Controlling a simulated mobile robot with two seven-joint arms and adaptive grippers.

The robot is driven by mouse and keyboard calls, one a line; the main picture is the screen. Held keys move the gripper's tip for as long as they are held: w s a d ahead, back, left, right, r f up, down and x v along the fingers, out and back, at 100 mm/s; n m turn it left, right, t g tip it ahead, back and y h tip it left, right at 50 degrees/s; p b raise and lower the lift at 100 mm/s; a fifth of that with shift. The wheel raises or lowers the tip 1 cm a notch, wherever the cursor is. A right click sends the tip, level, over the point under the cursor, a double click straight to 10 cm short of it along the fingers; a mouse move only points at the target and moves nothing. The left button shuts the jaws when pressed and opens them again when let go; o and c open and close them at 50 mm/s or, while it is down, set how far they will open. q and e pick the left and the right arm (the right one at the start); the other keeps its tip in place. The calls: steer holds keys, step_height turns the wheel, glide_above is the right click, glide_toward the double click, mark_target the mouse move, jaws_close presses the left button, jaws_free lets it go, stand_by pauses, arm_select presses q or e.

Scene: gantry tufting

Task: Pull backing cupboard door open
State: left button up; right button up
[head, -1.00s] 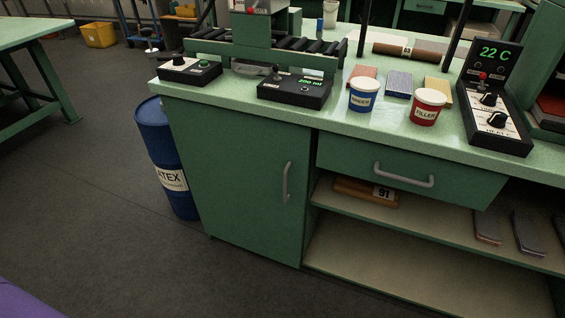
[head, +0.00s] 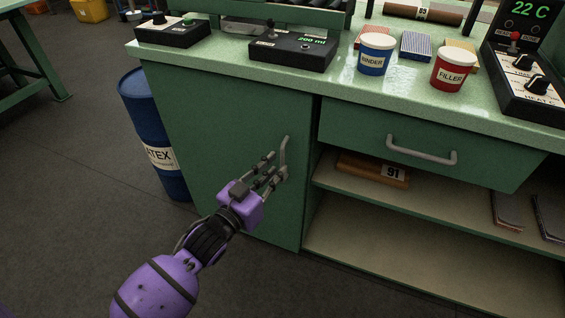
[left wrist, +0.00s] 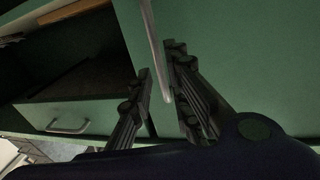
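The green cupboard door (head: 225,125) is at the left of the bench front and looks shut. Its grey vertical handle (head: 285,151) is near the door's right edge. My left gripper (head: 272,170) is at the lower part of the handle, with its fingers apart. In the left wrist view the handle (left wrist: 154,45) comes down between the two open fingers (left wrist: 157,85), beside the door (left wrist: 220,50). I cannot tell whether either finger touches it. My right gripper is not in view.
A drawer (head: 410,150) with its own handle and open shelves (head: 375,250) are right of the door. A blue drum (head: 150,130) stands left of the bench. Binder (head: 375,55) and filler (head: 453,69) tubs stand on top. The floor in front is clear.

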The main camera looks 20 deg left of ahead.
mark_target(283, 181)
arm_select(q)
steer(key=x, duration=0.4)
steer(key=shift+f+b, duration=0.1)
steer(key=shift+b, duration=0.25)
jaws_close()
